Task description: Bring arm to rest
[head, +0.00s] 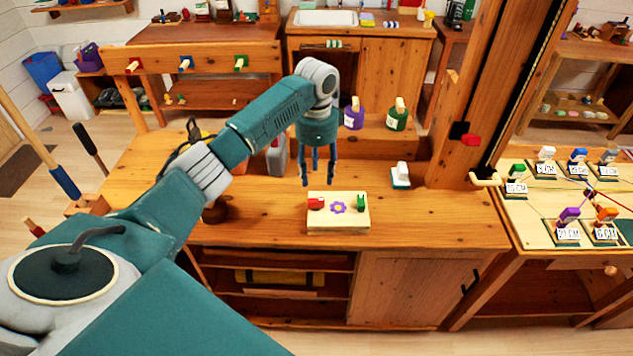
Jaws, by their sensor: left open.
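My left arm reaches in from the lower left, teal and grey, bent at a raised elbow over the wooden workbench (440,215). My left gripper (318,180) points down above the bench, with its fingers apart and nothing between them. It hangs just behind a light wooden block (338,226) with a purple flower, a red piece (316,204) and a green piece (361,202) on top. I cannot tell the exact height of the fingertips above the bench. My right gripper does not show.
A purple bottle (354,117) and a green bottle (397,118) stand on a raised ledge behind the gripper. A white item on a teal base (401,176) sits to its right. A wooden post stands farther right, beside a table (545,232) with several labelled items. Bare bench lies right of the block.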

